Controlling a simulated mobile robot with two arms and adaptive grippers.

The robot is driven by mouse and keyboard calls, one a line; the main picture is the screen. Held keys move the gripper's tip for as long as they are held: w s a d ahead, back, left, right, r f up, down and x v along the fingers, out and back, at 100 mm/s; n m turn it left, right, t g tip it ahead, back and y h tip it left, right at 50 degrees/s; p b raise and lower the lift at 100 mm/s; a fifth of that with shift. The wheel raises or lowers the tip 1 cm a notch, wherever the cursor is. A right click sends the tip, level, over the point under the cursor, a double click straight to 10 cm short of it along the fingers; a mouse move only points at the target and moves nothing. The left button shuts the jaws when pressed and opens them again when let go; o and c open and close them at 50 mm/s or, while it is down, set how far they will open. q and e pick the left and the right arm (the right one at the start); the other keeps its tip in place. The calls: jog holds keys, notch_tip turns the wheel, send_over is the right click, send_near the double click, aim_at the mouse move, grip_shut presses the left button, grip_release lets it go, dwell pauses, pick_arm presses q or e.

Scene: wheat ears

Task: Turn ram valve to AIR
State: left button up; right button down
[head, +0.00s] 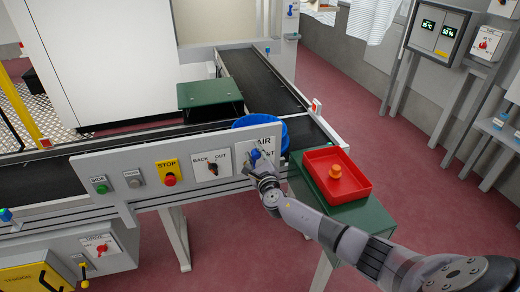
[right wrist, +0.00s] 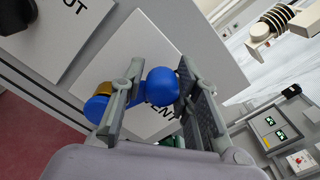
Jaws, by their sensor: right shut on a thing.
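The ram valve has a blue handle (head: 255,155) on a white plate (head: 268,134) with AIR printed at its top, at the right end of the grey control panel. My right gripper (head: 264,172) is at the handle, coming from the lower right. In the right wrist view the blue handle (right wrist: 165,87) lies between the two fingers of the right gripper (right wrist: 155,95), which is shut on it. A brass-coloured part (right wrist: 107,89) shows beside the left finger. The fingers hide part of the plate's lower lettering. My left gripper is not in view.
Left of the valve on the panel are a BACK/OUT switch (head: 212,168) and a red STOP button (head: 170,180). A red tray (head: 357,192) with an orange object stands on a green table (head: 372,218) close right of my gripper. A blue round container (head: 295,122) is behind the panel.

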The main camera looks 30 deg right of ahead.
jog(key=shift+w+a+n+p, duration=0.1)
jog(key=shift+a+n+p, duration=0.65)
jog(key=shift+n, duration=0.45)
jog(key=shift+f, duration=0.1)
jog(key=c, duration=1.3)
grip_release()
jog(key=shift+d, duration=0.15)
jog(key=shift+a, duration=0.2)
jog(key=v, duration=1.2)
jog(key=shift+c, duration=0.2)
